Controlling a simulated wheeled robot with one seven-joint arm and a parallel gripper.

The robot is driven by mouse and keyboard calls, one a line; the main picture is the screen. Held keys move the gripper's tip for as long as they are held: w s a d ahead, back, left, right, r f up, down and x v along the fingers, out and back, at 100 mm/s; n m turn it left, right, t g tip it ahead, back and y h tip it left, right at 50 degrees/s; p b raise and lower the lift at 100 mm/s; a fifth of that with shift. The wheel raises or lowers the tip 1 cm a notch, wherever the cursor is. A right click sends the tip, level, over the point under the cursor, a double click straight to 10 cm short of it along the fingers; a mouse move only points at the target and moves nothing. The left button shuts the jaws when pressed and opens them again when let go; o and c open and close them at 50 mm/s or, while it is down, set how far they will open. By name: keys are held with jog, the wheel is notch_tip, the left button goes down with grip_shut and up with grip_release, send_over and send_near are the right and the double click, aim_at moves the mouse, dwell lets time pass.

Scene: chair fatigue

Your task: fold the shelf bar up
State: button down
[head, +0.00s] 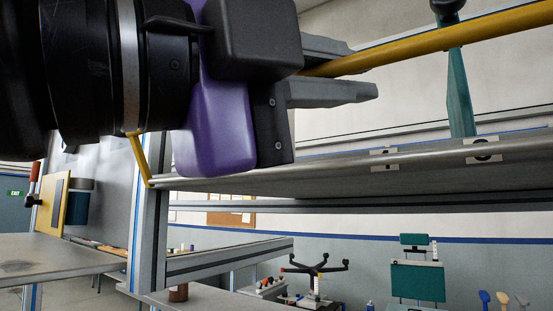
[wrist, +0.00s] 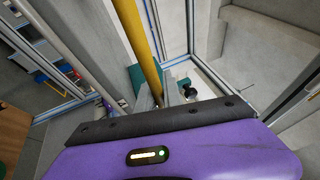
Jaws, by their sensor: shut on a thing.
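The shelf bar is a yellow rod (head: 430,45) running from my gripper up to the right edge in the head view. A short yellow piece (head: 138,158) shows below my wrist at the shelf's left end; my gripper hides what lies between. My gripper (head: 343,70) is shut on the shelf bar, one finger above it and one below. In the wrist view the bar (wrist: 140,40) runs away from between the fingers (wrist: 160,98). The bar is raised above the front edge of the grey metal shelf (head: 330,172).
A teal-handled tool (head: 460,95) stands upright at the shelf, behind the bar. Small number labels (head: 483,150) mark the shelf edge. A grey workbench (head: 60,258) is at lower left. A chair base (head: 315,268) and a teal chair (head: 417,280) are beyond.

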jog(key=y+p, duration=0.1)
jog(key=w+d+n+g+y+p, duration=0.1)
jog(key=p, duration=0.1)
jog(key=shift+w+r+y, duration=0.2)
jog(key=shift+w+y, duration=0.1)
jog(key=shift+y, duration=0.1)
jog(key=shift+w+d+f+n+g+y+p, duration=0.45)
jog(key=shift+n+g+y+p, duration=0.25)
jog(key=shift+p, duration=0.5)
jog(key=c, duration=1.5)
grip_release()
jog(key=shift+f, duration=0.1)
jog(key=b+v, duration=0.1)
jog(key=v, duration=0.6)
jog(key=shift+a+b, duration=0.35)
jog(key=shift+s, duration=0.2)
